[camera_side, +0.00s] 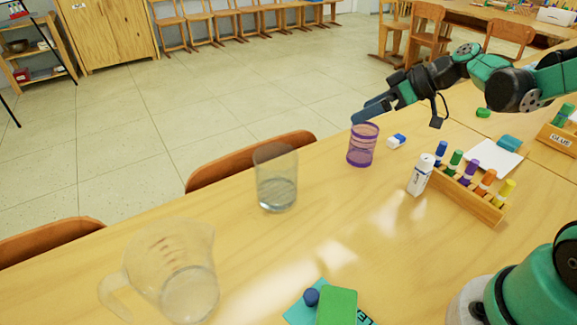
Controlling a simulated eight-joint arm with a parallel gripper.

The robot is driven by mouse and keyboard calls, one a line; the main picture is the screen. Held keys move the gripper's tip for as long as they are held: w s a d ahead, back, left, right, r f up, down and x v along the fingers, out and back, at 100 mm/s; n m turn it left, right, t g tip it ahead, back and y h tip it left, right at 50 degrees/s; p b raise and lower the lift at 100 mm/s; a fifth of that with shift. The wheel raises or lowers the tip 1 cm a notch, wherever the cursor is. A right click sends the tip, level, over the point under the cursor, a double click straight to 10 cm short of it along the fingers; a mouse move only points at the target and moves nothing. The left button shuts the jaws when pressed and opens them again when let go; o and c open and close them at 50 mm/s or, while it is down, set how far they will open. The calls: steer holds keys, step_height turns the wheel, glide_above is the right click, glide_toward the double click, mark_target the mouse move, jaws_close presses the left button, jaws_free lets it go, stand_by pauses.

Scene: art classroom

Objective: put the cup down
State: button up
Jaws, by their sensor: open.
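A clear glass cup (276,180) stands upright on the wooden table, near its far edge. A purple mesh cup (362,146) also stands upright on the table, to the right of the glass. My gripper (368,112) is open, just above and behind the purple cup's rim in the picture. I cannot tell how far apart the two are in depth. My gripper is clear of the glass cup and holds nothing that I can see.
A clear measuring jug (168,270) stands front left. A white glue bottle (420,176) and a wooden marker rack (466,198) stand on the right. A small eraser (396,141) lies by the purple cup. A green box (337,306) lies in front. The table's middle is clear.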

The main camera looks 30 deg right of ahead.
steer(key=s+a+m+h, duration=0.4)
steer(key=s+a+h, duration=0.1)
steer(key=s, duration=0.4)
steer(key=shift+a+m+g+h, duration=0.3)
steer(key=shift+a+g+h, duration=0.1)
steer(key=shift+a, duration=0.35)
steer(key=shift+s+r, duration=0.1)
